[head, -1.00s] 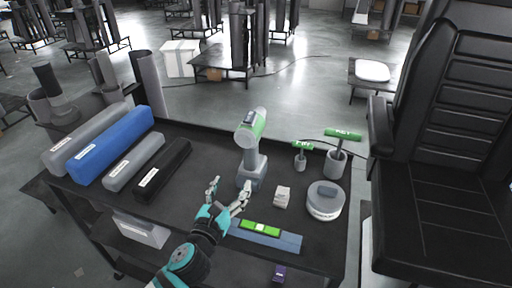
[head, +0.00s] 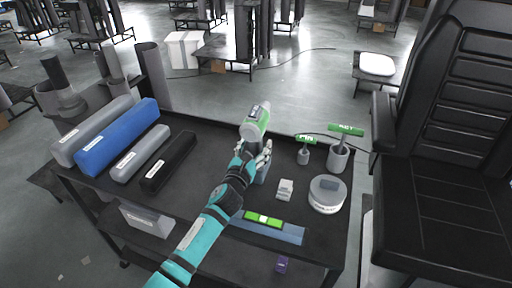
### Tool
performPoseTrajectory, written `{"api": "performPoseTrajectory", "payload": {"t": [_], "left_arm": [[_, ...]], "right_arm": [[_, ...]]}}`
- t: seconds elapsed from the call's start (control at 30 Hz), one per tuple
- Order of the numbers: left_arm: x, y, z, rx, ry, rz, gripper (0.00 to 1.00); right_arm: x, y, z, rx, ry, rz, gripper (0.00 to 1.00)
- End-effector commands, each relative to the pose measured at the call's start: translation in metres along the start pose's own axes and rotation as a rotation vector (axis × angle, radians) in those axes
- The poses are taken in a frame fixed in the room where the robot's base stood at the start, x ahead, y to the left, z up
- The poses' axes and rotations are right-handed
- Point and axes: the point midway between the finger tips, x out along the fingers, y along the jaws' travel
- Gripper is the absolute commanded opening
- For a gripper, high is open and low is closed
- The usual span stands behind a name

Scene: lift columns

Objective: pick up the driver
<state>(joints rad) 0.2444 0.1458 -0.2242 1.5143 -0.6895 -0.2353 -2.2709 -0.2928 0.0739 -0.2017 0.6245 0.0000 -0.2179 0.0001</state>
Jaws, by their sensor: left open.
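The driver (head: 256,121) stands upright on the dark cart top, with a green and grey body and a grey handle and base. My left gripper (head: 256,152) is at the driver's handle, its fingers open on either side of it. The hand hides part of the handle and base. I cannot tell whether the fingers touch the handle. My right gripper is not in view.
Blue (head: 118,138), grey and black long boxes lie at the left of the cart. A black chair (head: 440,150) stands at the right.

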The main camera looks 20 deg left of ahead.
Motion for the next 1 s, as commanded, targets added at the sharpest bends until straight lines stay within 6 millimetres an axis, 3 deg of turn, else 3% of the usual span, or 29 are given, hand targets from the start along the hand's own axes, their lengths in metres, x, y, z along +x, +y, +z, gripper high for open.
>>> {"api": "performPoseTrajectory", "payload": {"t": [0.13,0.37,0.87,1.0], "left_arm": [[0.015,0.0,0.001,0.0,0.0,0.0,0.65],[0.016,0.0,0.0,0.0,-0.001,-0.001,0.65],[0.016,0.0,0.0,0.001,0.0,0.0,0.03],[0.016,0.0,0.0,0.001,0.0,0.0,0.0]], "right_arm": [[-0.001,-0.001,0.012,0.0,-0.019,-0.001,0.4],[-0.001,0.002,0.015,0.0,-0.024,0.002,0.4],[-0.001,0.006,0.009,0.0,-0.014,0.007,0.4],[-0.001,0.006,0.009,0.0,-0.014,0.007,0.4]]}}
